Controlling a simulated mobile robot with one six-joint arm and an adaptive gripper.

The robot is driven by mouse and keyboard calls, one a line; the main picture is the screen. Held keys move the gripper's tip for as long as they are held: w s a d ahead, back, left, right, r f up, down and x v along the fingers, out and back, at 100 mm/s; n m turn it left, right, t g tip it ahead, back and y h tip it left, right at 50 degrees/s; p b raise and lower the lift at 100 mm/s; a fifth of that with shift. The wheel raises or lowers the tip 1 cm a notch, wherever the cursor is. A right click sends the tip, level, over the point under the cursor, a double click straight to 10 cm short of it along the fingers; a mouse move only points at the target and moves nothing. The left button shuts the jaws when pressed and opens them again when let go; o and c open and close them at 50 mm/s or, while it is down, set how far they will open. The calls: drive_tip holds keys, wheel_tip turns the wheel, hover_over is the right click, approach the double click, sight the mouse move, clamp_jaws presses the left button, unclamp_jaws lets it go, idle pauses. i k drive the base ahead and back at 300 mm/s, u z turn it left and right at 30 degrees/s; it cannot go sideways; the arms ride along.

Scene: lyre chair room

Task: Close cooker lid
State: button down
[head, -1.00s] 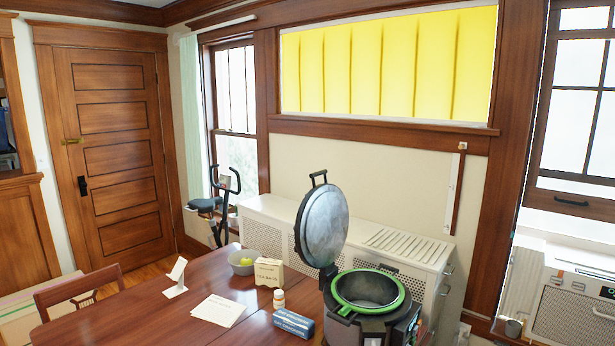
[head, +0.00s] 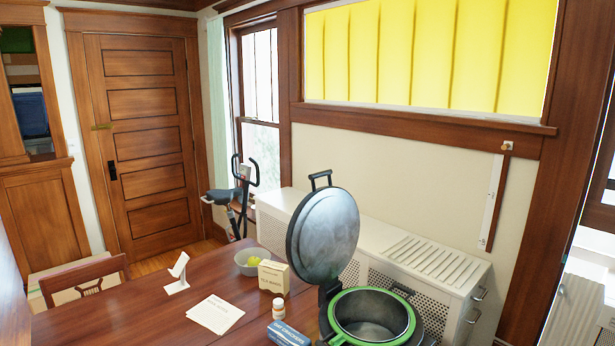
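The cooker (head: 348,330) stands on the wooden table near the bottom of the head view, its lower part cut off by the frame. It has a green ring around its open rim and a dark, empty-looking pot inside. Its round grey lid (head: 326,236) is raised, standing nearly upright on the hinge at the left of the pot. A dark handle (head: 320,180) sits at the lid's top edge. My gripper is not in view.
On the table (head: 150,318), left of the cooker, are a blue box (head: 288,334), a small bottle (head: 278,309), a tea box (head: 273,277), a bowl (head: 247,262), papers (head: 215,314) and a white stand (head: 177,274). A white cabinet (head: 440,262) stands behind.

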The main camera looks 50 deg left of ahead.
sight(323, 232)
drive_tip(key=u, duration=0.2)
drive_tip(key=i, duration=0.5)
drive_tip(key=u, duration=0.7)
